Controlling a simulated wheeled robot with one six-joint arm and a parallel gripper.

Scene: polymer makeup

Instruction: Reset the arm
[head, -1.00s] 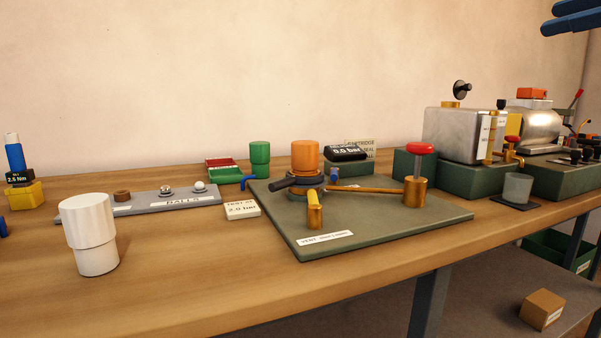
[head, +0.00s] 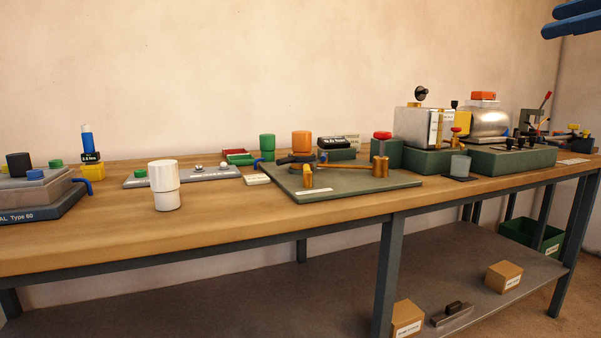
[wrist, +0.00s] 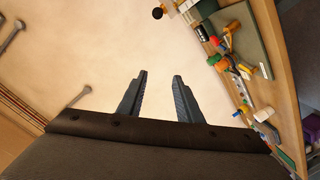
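My gripper (wrist: 160,97) shows in the wrist view with its two dark fingers apart and nothing between them. It points at the bare wall, with the workbench to its right in that view. In the head view, blue parts that look like my arm (head: 580,20) reach in at the top right corner; the fingertips are out of that view. The bench (head: 240,218) stands below, and my gripper touches nothing on it.
A white cup (head: 164,186) stands near the bench's front edge. A green plate (head: 390,183) carries brass fittings and a red knob (head: 382,135). Metal machines (head: 488,124) stand at the right, a grey unit (head: 40,192) at the left. Boxes (head: 504,276) lie on the lower shelf.

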